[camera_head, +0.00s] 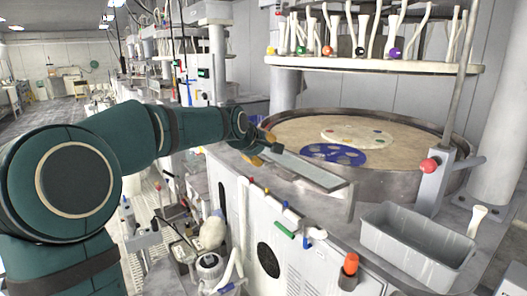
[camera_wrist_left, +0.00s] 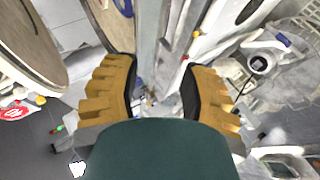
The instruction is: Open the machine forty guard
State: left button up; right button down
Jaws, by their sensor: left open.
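A flat grey metal panel (camera_head: 305,168) lies along the front edge of the round polishing platen (camera_head: 290,135); it looks like the guard, but no number is readable on it. My left gripper (camera_head: 263,148) is at the panel's far left end, its yellow fingers partly hidden by my wrist. In the left wrist view the gripper (camera_wrist_left: 163,75) is open, with a finger on each side. A grey upright strip (camera_wrist_left: 149,35) shows beyond and between the fingers; I cannot tell whether they touch it. My right gripper is not in view.
A blue disc with holes (camera_head: 333,154) and a pale disc (camera_head: 355,136) lie on the platen. A red-knobbed lever (camera_head: 429,166) and a grey bin (camera_head: 412,250) stand at right. Coloured knobs and an orange-red cylinder (camera_head: 349,267) line the front. A shelf (camera_head: 370,64) hangs above.

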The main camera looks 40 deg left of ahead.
pick_arm(q)
jog(key=c, duration=0.5)
jog(key=shift+f, duration=0.45)
grip_shut()
notch_tip(320, 180, down, 14)
jog(key=d+n+t+h+p, duration=0.15)
jog(key=n+h+p, duration=0.65)
jog(key=n, duration=0.9)
jog(key=w+d+f+y, duration=0.1)
jog(key=w+d+f, duration=0.25)
jog(key=w, duration=0.55)
jog(key=shift+n+t, duration=0.3)
jog(key=shift+t, duration=0.15)
jog(key=shift+w+a+r+p, duration=0.1)
jog(key=shift+a+r+p, duration=0.15)
jog(key=shift+r, duration=0.45)
jog(key=shift+a+r+p, duration=0.15)
jog(key=shift+r+p, duration=0.1)
jog(key=shift+r, duration=0.4)
jog(key=shift+w+a+r+p, duration=0.1)
jog(key=shift+a+r+p, duration=0.15)
jog(key=shift+r, duration=0.45)
